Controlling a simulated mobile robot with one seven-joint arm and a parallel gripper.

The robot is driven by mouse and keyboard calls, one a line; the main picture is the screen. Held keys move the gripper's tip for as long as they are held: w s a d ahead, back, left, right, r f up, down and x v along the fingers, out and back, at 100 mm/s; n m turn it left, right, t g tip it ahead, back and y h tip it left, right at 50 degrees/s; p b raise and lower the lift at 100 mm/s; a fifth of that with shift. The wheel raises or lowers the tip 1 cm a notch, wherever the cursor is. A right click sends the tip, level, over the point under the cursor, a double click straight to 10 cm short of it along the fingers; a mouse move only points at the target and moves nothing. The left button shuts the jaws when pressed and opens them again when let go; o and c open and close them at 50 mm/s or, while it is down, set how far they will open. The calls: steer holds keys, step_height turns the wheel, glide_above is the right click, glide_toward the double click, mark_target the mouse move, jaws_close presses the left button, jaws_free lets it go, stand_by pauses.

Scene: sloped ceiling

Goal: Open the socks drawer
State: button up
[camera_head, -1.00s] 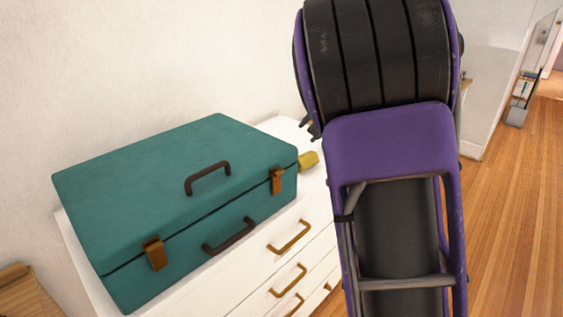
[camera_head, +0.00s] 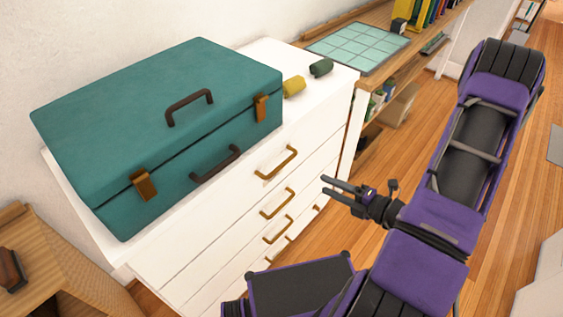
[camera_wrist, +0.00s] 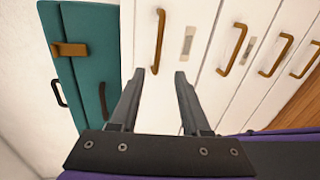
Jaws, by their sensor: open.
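The white dresser (camera_head: 187,262) stands against the wall, with several drawers stacked on its front, each with a brass handle. All drawers look shut. The top drawer's handle (camera_head: 277,162) also shows in the wrist view (camera_wrist: 160,40), just beyond and between my fingertips. The second handle (camera_head: 277,203) lies below it. Small grey label plates (camera_wrist: 188,40) sit beside some handles; their text is unreadable, so I cannot tell which drawer is for socks. My gripper (camera_head: 328,186) is open and empty, pointing at the dresser front, apart from it and to the right of the handles.
A teal suitcase (camera_head: 160,110) lies on the dresser top, beside a yellow roll (camera_head: 293,86) and a dark green roll (camera_head: 321,67). A wooden shelf unit (camera_head: 412,72) with a tiled mat (camera_head: 357,46) stands beyond. A wooden piece (camera_head: 60,265) stands at lower left.

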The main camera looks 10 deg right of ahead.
mark_target(283, 162)
steer(key=shift+m, duration=0.3)
steer(key=x, duration=1.7)
steer(key=shift+w, duration=0.25)
steer(key=shift+c, duration=0.2)
jaws_close()
